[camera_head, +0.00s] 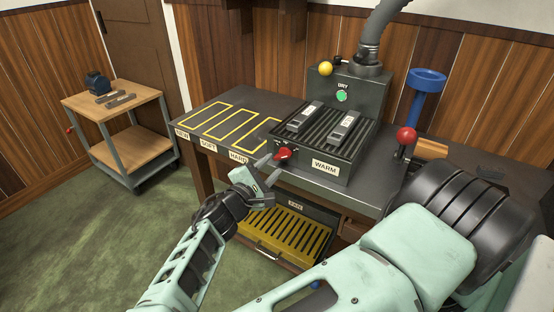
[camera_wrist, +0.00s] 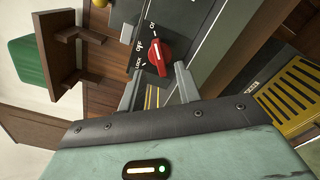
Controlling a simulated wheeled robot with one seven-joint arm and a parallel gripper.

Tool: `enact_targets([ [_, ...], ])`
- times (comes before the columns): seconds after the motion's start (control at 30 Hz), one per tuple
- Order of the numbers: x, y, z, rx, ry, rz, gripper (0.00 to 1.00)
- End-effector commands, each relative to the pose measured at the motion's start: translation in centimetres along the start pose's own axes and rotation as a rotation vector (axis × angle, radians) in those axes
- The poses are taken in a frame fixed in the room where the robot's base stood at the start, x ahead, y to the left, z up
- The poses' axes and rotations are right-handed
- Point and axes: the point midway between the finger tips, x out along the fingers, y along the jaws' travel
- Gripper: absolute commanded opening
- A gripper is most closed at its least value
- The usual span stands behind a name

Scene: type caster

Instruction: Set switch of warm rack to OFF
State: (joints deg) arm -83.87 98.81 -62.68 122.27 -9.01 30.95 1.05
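The warm rack (camera_head: 300,155) is a dark ribbed box with a WARM label on its front, standing on the bench. Its red switch (camera_head: 284,154) is at the left of that front. In the wrist view the red switch (camera_wrist: 161,57) shows a white pointer line, beside the marks ON, OFF and LOCK. The line lies nearer ON than LOCK, but I cannot tell its exact setting. My gripper (camera_head: 269,168) is open in front of the switch. In the wrist view my gripper (camera_wrist: 158,78) has its fingers apart, one to each side of the switch, with no clear contact.
Two dark blocks with light tops lie on the rack. A DRY unit (camera_head: 345,98) with a green button and hose stands behind. A red-knobbed lever (camera_head: 406,135) is at right. Below is a yellow slotted drawer (camera_head: 282,232). Yellow-outlined bench areas (camera_head: 205,115) are empty.

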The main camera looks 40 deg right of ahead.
Motion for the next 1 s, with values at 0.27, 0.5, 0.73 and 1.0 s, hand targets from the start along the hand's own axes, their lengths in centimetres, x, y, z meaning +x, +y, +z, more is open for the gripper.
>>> enact_targets([
  [0.27,3.4,0.0,0.1,0.001,-0.001,-0.001,0.34],
  [0.5,3.8,0.0,0.0,0.001,0.001,0.0,0.34],
  [0.73,3.8,0.0,0.0,0.0,0.001,0.0,0.03],
  [1.0,3.8,0.0,0.0,-0.006,0.001,-0.001,0.0],
])
